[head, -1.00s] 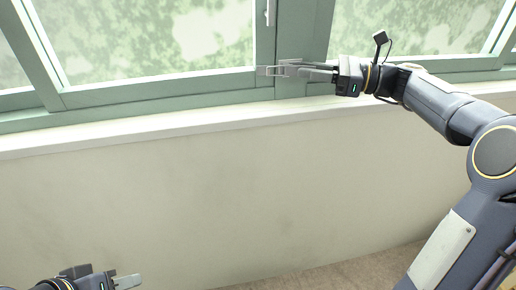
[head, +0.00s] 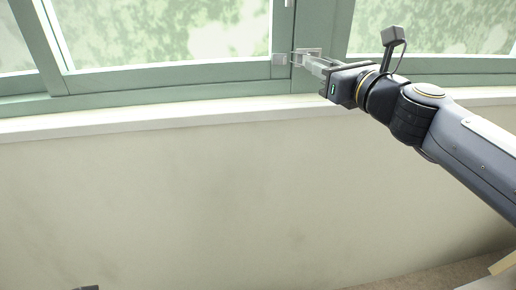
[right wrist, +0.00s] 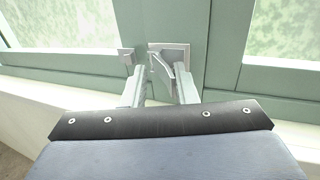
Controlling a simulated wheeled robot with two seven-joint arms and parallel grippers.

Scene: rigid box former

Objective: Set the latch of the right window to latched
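The right window's latch shows as a pale metal plate (head: 312,52) on the green frame post, with a thin tilted lever (right wrist: 160,68) in the right wrist view. A small grey catch block (head: 279,59) sits just left of it; it also shows in the right wrist view (right wrist: 126,57). My right gripper (head: 301,60) reaches in from the right to the latch. Its two fingers stand apart (right wrist: 159,80), one on each side of the lever; whether they touch it I cannot tell. Only a dark scrap of my left arm shows at the bottom left; its fingers are out of view.
Green window frames (head: 160,78) with glass panes run along the top. A white sill (head: 150,122) lies below them, and it is clear. A plain pale wall (head: 230,190) drops below the sill. A handle stands on the frame above the latch.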

